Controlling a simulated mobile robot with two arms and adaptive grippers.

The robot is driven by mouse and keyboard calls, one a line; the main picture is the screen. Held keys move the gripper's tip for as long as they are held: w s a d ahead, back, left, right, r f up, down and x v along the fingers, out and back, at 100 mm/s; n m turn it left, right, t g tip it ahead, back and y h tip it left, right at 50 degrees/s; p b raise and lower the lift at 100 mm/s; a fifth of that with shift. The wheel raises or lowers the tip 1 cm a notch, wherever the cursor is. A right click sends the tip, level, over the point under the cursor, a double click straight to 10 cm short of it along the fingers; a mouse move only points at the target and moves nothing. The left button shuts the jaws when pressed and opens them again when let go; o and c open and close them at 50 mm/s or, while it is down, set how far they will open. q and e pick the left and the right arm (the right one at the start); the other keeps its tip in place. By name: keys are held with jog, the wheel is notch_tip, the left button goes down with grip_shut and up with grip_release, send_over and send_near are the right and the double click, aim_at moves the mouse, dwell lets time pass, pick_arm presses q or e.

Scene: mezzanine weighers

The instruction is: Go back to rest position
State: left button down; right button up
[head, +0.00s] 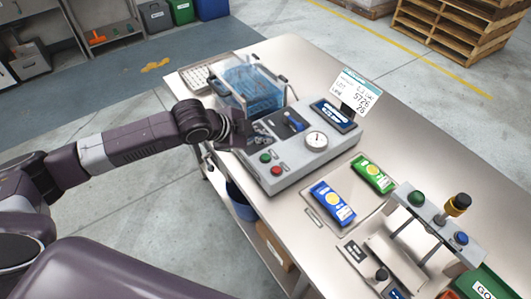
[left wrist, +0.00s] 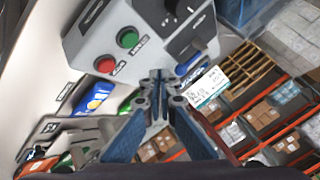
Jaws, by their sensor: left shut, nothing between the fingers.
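My left arm comes in from the left in the head view. Its gripper (head: 237,130) is at the left side of the grey weigher (head: 292,172), near the panel with the blue lever (head: 294,121). In the left wrist view the two fingers (left wrist: 158,82) are shut with nothing between them. Beyond the fingertips are the weigher's green button (left wrist: 128,38) and red button (left wrist: 105,65). I cannot tell whether the fingers touch the weigher. My right gripper is in neither view.
A clear blue-tinted box (head: 252,88) stands behind the gripper. A blue pouch (head: 333,203) and a green pouch (head: 373,173) lie on the steel table (head: 440,150).

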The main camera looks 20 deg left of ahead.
pick_arm(q)
jog(key=shift+d+f, duration=0.1)
dwell(0.6)
jog(key=s+d+f+n+g, duration=0.1)
jog(key=s+d+f+n, duration=0.4)
jog(key=s+d, duration=0.6)
jog(key=s+a+f+n+g+y, duration=0.2)
jog(key=s+a+f+n, duration=0.15)
jog(key=s+a, duration=0.5)
jog(key=s+a+f+n+g+y, duration=0.1)
jog(key=s+a+f+n+y, duration=0.35)
jog(key=s, duration=0.65)
notch_tip(320, 180, down, 28)
jog(key=s+a+g+h+b, duration=0.1)
jog(key=s+h+b, duration=0.1)
jog(key=b, duration=0.2)
jog(key=s+a+f+g+b, duration=0.1)
jog(key=s+a+f+b, duration=0.2)
jog(key=s+f, duration=1.4)
notch_tip(320, 180, down, 3)
jog(key=shift+s+f+g, duration=0.2)
jog(key=shift+g, duration=0.2)
